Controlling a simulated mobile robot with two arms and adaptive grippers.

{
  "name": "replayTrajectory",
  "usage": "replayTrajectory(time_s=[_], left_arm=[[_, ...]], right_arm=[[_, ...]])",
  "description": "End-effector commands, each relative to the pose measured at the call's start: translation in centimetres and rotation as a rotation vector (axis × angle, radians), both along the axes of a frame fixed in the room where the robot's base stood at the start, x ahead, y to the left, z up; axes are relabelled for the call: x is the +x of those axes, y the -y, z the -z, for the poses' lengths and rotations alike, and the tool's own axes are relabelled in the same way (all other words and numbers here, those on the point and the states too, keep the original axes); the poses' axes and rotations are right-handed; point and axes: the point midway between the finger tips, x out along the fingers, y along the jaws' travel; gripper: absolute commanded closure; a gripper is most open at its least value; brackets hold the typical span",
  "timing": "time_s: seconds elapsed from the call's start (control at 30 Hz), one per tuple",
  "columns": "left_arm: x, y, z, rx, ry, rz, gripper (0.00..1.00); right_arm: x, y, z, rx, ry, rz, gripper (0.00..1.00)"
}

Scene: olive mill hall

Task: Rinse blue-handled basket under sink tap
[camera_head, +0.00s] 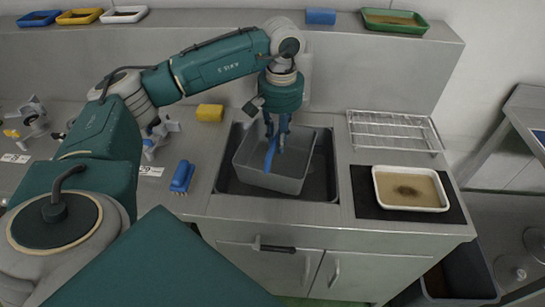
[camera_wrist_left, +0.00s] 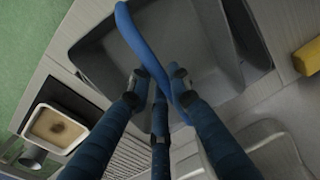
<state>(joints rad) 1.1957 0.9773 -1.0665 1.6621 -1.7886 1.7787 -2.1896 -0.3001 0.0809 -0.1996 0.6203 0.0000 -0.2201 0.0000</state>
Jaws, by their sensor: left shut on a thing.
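The grey basket (camera_head: 268,181) is in the dark sink basin (camera_head: 322,182), turned at an angle to its walls. Whether it touches the bottom I cannot tell. Its blue handle (camera_head: 269,156) rises between the fingers of my left gripper (camera_head: 277,140), which is shut on it from above. In the left wrist view, the blue handle (camera_wrist_left: 143,38) passes between the fingertips of the left gripper (camera_wrist_left: 157,88), with the grey basket (camera_wrist_left: 196,62) beyond. The sink tap cannot be made out clearly; my left arm covers part of the area behind the sink. My right gripper is not in view.
A wire rack (camera_head: 394,131) and a white tray with brownish contents (camera_head: 411,205) on a dark mat stand right of the sink. A blue brush (camera_head: 182,177) and a yellow sponge-like block (camera_head: 210,112) lie left. A shelf ledge behind holds small trays, including a green one (camera_head: 396,29).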

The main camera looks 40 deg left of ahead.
Motion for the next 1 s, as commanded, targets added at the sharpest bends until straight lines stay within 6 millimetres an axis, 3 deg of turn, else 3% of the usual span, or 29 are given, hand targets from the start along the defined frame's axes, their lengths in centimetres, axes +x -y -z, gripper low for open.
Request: replayTrajectory(time_s=[0.23,1.0], left_arm=[[-0.4,0.4,0.0,-0.001,0.001,0.002,1.0],[-4.2,4.4,0.0,0.0,0.001,0.001,1.0]], right_arm=[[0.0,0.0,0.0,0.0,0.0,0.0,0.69],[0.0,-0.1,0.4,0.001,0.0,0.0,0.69]])
